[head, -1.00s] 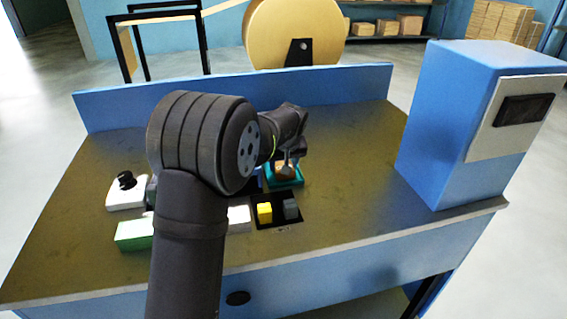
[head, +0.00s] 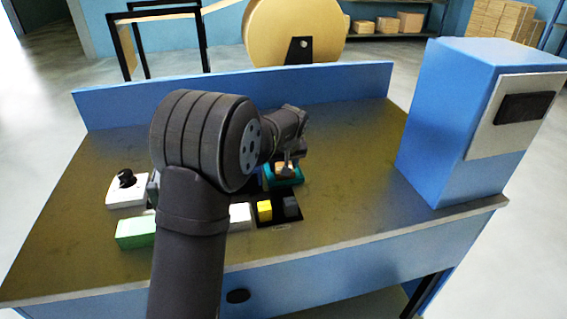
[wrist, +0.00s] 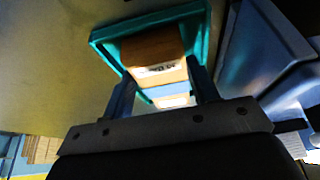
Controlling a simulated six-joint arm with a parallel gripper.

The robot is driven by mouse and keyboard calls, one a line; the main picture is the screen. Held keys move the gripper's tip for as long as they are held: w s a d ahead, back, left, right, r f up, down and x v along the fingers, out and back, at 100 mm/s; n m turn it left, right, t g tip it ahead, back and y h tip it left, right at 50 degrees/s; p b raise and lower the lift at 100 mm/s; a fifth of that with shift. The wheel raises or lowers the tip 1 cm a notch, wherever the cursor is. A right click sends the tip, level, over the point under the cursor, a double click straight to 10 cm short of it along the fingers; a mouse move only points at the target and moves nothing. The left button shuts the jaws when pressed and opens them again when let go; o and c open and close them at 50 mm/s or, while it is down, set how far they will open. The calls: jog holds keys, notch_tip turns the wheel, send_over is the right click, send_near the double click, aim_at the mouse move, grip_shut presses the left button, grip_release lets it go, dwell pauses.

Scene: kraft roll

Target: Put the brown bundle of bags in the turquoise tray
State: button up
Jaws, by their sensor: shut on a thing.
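The brown bundle of bags (wrist: 153,46), with a pale printed label on its near side, is between the fingers of my gripper (wrist: 163,90) in the wrist view. My gripper is shut on it. The turquoise tray (wrist: 104,41) frames the bundle there, its rim showing on several sides. In the head view the tray (head: 297,180) lies on the table beneath my gripper (head: 287,168), and only a bit of the bundle shows. The bundle appears within the tray's outline; I cannot tell whether it touches the tray floor.
A black tray with a yellow block (head: 264,210) and a dark grey block (head: 291,207) lies nearer. A white block (head: 240,216), a green box (head: 135,233) and a white base with a black knob (head: 126,190) are left. A blue machine (head: 450,130) stands right; table between is clear.

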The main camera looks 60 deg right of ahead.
jog(key=o, duration=1.1)
jog(key=v, duration=1.7)
jog(key=shift+r, duration=0.15)
jog(key=shift+a, duration=0.1)
jog(key=x, duration=1.7)
jog(key=shift+f, duration=0.2)
jog(key=shift+r, duration=0.1)
